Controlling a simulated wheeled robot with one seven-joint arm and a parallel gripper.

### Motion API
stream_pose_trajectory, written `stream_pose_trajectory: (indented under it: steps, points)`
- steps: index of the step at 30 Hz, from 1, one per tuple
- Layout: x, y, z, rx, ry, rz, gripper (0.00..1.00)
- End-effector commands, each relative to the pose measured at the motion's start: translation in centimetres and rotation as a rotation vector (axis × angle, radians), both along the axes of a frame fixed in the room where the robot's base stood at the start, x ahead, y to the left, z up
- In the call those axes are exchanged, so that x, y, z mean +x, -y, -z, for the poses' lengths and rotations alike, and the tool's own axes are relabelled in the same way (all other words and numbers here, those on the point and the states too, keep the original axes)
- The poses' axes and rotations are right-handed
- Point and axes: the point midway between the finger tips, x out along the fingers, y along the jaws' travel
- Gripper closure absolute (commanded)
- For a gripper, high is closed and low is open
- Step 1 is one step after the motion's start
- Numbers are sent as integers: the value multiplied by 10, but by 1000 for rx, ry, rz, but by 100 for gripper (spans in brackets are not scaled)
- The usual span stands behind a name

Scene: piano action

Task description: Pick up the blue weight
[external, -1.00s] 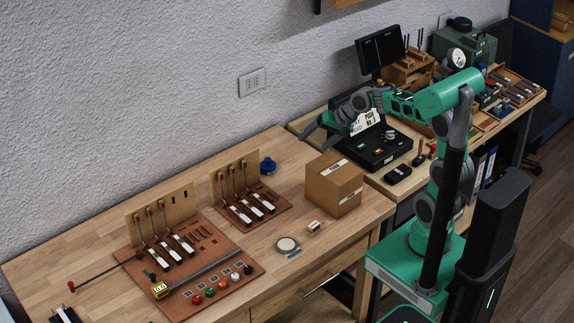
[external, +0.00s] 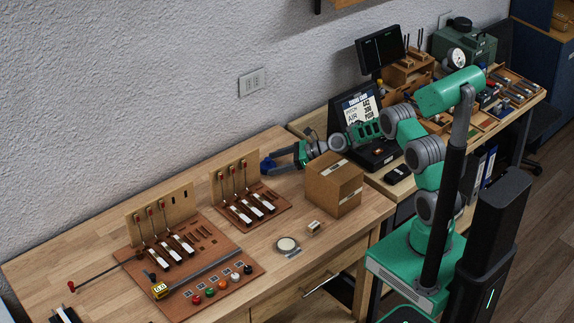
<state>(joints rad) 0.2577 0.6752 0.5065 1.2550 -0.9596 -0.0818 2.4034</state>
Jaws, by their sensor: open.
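The blue weight (external: 267,166) stands on the wooden workbench near the wall, just right of the back key board. My gripper (external: 271,163) is open, with its fingers level and pointing left at the blue weight. The fingertips reach the weight and partly cover it. I cannot tell from this view whether they touch it or straddle it fully.
A cardboard box (external: 334,185) stands right in front of my forearm. The back key board (external: 237,188) with upright hammers is close left of the weight. A round dish (external: 287,245) and a small box (external: 313,227) lie in front. The bench's left back area is clear.

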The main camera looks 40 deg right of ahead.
Motion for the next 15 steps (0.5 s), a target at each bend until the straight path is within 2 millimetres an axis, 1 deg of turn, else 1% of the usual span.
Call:
stream_pose_trajectory:
  steps: [1,3,10,15]
  points:
    - [4,-6,2,0,1,-4,19]
    - [9,-11,4,0,1,-3,19]
    - [10,-11,5,-1,1,-1,20]
    - [10,-11,5,-1,1,-1,34]
